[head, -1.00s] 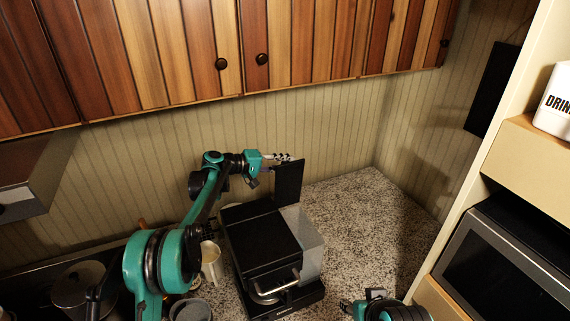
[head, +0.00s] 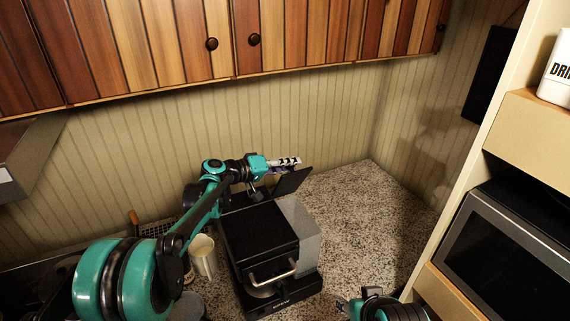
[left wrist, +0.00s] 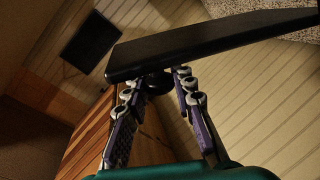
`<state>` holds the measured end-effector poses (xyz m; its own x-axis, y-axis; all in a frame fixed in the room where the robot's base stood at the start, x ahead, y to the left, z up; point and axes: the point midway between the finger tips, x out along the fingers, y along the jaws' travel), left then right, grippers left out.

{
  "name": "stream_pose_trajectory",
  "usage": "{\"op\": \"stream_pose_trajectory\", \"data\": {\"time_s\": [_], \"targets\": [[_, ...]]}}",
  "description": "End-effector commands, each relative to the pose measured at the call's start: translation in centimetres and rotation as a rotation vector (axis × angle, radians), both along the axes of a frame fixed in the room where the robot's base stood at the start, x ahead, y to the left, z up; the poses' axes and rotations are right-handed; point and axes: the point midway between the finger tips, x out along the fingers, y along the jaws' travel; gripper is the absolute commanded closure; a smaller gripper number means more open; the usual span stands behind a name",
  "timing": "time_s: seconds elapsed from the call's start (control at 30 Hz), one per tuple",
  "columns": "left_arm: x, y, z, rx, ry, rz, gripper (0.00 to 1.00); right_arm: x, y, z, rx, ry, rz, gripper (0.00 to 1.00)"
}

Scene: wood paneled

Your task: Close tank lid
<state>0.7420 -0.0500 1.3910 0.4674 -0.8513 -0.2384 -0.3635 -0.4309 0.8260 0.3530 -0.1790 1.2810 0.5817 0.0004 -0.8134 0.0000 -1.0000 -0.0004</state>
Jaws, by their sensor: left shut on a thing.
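The coffee machine (head: 262,236) is black and boxy, with a clear tank (head: 305,236) on its right side. The black tank lid (head: 291,181) is hinged at the back of the tank and tilted, partly open. My left gripper (head: 288,162) is at the upper edge of the lid. In the left wrist view the lid (left wrist: 210,45) crosses the picture as a dark slab, and the left gripper (left wrist: 160,85) is shut on a dark round part at its near edge. My right gripper (head: 350,302) is low at the bottom edge, away from the machine; its fingers are barely visible.
A cream mug (head: 203,257) stands just left of the machine. Wooden cabinets (head: 230,45) hang above. A microwave (head: 515,250) sits in the shelf at the right. The speckled counter (head: 375,225) is clear right of the machine.

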Motion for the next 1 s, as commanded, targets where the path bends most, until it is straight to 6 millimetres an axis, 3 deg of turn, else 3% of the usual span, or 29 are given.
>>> {"op": "stream_pose_trajectory", "data": {"time_s": [0.33, 0.9, 0.93, 1.0], "targets": [[-2.7, -1.1, -1.4, 0.032, -0.074, -0.001, 1.00, 0.0, 0.0, -2.0, 0.000, 0.000, 0.000, 0.57], [-3.2, -1.3, -1.6, 0.030, -0.071, -0.002, 1.00, 0.0, 0.0, -2.2, 0.000, 0.000, 0.000, 0.57], [-3.2, -1.3, -1.6, 0.030, -0.071, -0.002, 0.69, 0.0, 0.0, -2.2, 0.000, 0.000, 0.000, 0.57], [-3.2, -1.3, -1.6, 0.031, -0.072, -0.002, 0.53, 0.0, 0.0, -2.2, 0.000, 0.000, 0.000, 0.57]]}}
